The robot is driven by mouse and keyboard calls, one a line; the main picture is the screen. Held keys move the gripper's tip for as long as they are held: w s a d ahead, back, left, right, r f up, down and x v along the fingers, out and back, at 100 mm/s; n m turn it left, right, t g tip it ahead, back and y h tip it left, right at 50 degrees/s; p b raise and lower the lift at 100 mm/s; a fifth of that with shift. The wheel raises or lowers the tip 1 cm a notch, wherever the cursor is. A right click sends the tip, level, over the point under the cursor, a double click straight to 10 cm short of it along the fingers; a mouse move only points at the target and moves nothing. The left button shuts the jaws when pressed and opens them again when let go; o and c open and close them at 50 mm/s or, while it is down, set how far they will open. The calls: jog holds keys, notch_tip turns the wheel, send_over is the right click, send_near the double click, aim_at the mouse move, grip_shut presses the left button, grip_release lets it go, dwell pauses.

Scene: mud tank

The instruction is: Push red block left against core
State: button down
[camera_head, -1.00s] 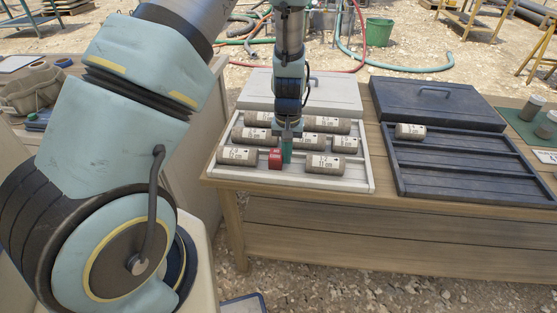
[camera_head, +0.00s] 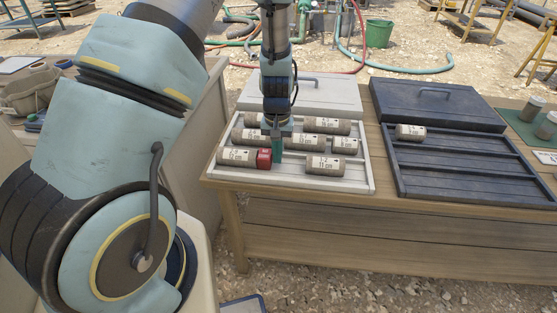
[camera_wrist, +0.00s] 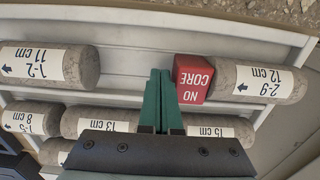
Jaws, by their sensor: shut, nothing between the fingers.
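The red block (camera_head: 264,158), marked "NO CORE" in the wrist view (camera_wrist: 193,80), lies in the front row of the white tray (camera_head: 340,184). Its left face meets the end of the 12 cm core (camera_head: 236,157), with no gap visible. That core lies right of the block in the wrist view (camera_wrist: 258,82). My gripper (camera_head: 278,146) is shut and empty, with its green fingers (camera_wrist: 160,82) down in the row at the block's right side. Whether the fingers touch the block I cannot tell.
The 11 cm core (camera_head: 326,166) lies farther right in the same row, with a gap between it and my fingers. Several cores fill the rows behind. A dark tray (camera_head: 470,183) with one core (camera_head: 410,132) stands to the right.

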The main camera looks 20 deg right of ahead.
jog(key=shift+s+d+r+p, duration=0.3)
jog(key=shift+d+r+p, duration=0.15)
jog(key=shift+d, duration=0.15)
jog(key=shift+s+d+r+p, duration=0.25)
jog(key=shift+d+r+p, duration=0.2)
jog(key=shift+d, duration=0.15)
notch_tip(320, 180, up, 8)
jog(key=p, duration=0.5)
jog(key=shift+p, duration=0.4)
jog(key=a+r+n, duration=0.2)
jog(key=a+r, duration=1)
jog(key=a, duration=0.3)
jog(key=s+a+r+n, duration=0.1)
jog(key=s+a+r, duration=0.1)
jog(key=a, duration=0.4)
jog(key=s+a+r+t, duration=0.1)
jog(key=s+a+r, duration=0.2)
jog(key=a, duration=0.3)
jog(key=shift+s+r+n+t, duration=0.25)
jog(key=shift+r+n+t, duration=0.05)
jog(key=shift+r+n, duration=0.15)
